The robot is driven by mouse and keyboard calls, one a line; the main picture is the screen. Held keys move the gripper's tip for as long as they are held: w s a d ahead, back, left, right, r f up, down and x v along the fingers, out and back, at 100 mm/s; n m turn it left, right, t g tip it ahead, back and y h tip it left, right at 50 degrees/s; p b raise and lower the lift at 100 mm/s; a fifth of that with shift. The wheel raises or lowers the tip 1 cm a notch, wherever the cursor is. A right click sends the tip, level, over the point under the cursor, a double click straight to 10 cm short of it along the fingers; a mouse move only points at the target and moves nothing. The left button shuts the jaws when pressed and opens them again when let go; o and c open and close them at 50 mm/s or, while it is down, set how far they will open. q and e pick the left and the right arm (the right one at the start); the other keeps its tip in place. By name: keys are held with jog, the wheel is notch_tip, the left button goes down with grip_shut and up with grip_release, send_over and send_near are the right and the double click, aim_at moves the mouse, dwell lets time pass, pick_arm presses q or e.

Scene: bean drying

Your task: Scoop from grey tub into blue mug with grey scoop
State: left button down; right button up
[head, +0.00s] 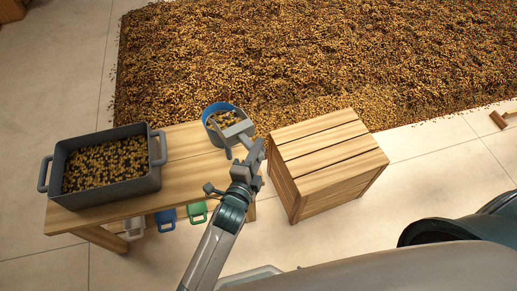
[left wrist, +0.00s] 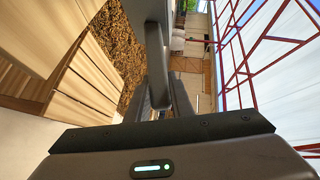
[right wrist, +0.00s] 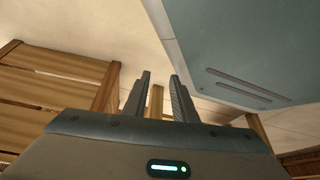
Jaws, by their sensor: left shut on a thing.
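The grey tub (head: 152,181), full of brown beans, stands on the left of the wooden bench. The blue mug (head: 211,107) stands upright at the bench's right end, its blue rim showing. My left gripper (head: 250,158) is shut on the handle of the grey scoop (head: 240,129), which also shows in the left wrist view (left wrist: 154,50). The scoop is at the mug's mouth and covers part of it. Beans show there; I cannot tell whether they lie in the scoop or the mug. My right gripper (right wrist: 160,98) is open and empty, low beside wooden slats.
A slatted wooden crate (head: 325,150) stands right of the bench, close to my left gripper. A white mug (head: 134,227), a second blue mug (head: 166,218) and a green mug (head: 197,211) hang at the bench's front. A wide bed of beans (head: 300,60) lies behind.

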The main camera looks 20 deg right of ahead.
pick_arm(q)
jog(key=shift+w+r+p, duration=0.15)
jog(key=shift+r+p, duration=0.45)
jog(key=shift+p, duration=0.2)
jog(key=shift+w+a+r+n+g+p, duration=0.15)
jog(key=shift+r+n+g+p, duration=0.15)
jog(key=shift+r+p, duration=0.25)
jog(key=shift+w+r+p, duration=0.15)
jog(key=shift+r+p, duration=0.05)
jog(key=shift+p, duration=0.45)
jog(key=shift+w+r+p, duration=0.1)
jog(key=shift+r+p, duration=0.25)
jog(key=shift+p, duration=0.05)
jog(key=shift+r+p, duration=0.25)
jog(key=shift+p, duration=0.05)
jog(key=shift+w+a+r+n+g+p, duration=0.1)
jog(key=shift+w+r+n+g+p, duration=0.25)
jog(key=shift+r+p, duration=0.4)
jog(key=shift+s+f+y, duration=0.1)
jog(key=shift+f+y, duration=0.2)
jog(key=shift+f, duration=0.1)
pick_arm(e)
jog(key=s+d+r+g+h, duration=0.1)
jog(key=s+d, duration=0.4)
jog(key=s, duration=0.8)
jog(key=r+g, duration=0.1)
jog(key=g, duration=0.1)
jog(key=shift+s+d+g, duration=0.2)
jog(key=shift+d+g, duration=0.15)
jog(key=shift+g, duration=0.05)
